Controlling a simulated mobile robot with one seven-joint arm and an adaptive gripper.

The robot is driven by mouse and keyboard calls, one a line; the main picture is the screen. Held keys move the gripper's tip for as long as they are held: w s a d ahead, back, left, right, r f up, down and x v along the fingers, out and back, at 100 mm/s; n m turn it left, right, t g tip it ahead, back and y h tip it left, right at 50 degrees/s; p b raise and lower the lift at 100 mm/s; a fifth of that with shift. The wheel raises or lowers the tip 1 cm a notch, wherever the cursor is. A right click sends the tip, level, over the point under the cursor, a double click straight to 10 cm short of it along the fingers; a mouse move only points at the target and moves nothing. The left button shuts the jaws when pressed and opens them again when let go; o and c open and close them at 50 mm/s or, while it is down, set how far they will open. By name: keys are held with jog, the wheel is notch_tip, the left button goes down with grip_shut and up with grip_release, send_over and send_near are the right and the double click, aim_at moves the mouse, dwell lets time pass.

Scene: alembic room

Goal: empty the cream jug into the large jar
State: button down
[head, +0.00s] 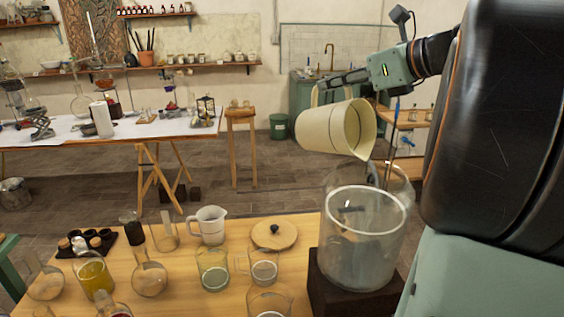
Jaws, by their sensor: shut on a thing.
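The cream jug (328,128) is held in the air in the head view, tilted with its mouth and spout toward the lower right. My gripper (322,86) is shut on the jug's handle at its upper left. The large jar (350,255) is clear glass and stands on a dark block at the table's right. The jug's spout is above the jar's open top, apart from it.
The wooden table (195,280) holds a white measuring jug (209,225), a round wooden lid (274,235), glass beakers, and a flask of yellow liquid (95,276) left of the jar. A white-topped workbench (180,127) stands behind; open floor lies between.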

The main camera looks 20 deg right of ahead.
jog(key=shift+s+d+r+t+b, duration=0.2)
jog(key=shift+s+r+t+b, duration=0.1)
jog(key=shift+s+b, duration=0.2)
jog(key=shift+s+d+r+t+b, duration=0.15)
jog(key=shift+s+r+t+b, duration=0.15)
jog(key=shift+s+b, duration=0.15)
jog(key=shift+y, duration=0.3)
jog(key=shift+s+d+t+b, duration=0.25)
jog(key=shift+s+t+b, duration=0.15)
jog(key=shift+s+b, duration=0.25)
jog(key=shift+s+d+r+t+b, duration=0.2)
jog(key=shift+s+r+t+b, duration=0.2)
jog(key=shift+b, duration=0.1)
jog(key=shift+r, duration=0.1)
jog(key=shift+w, duration=0.1)
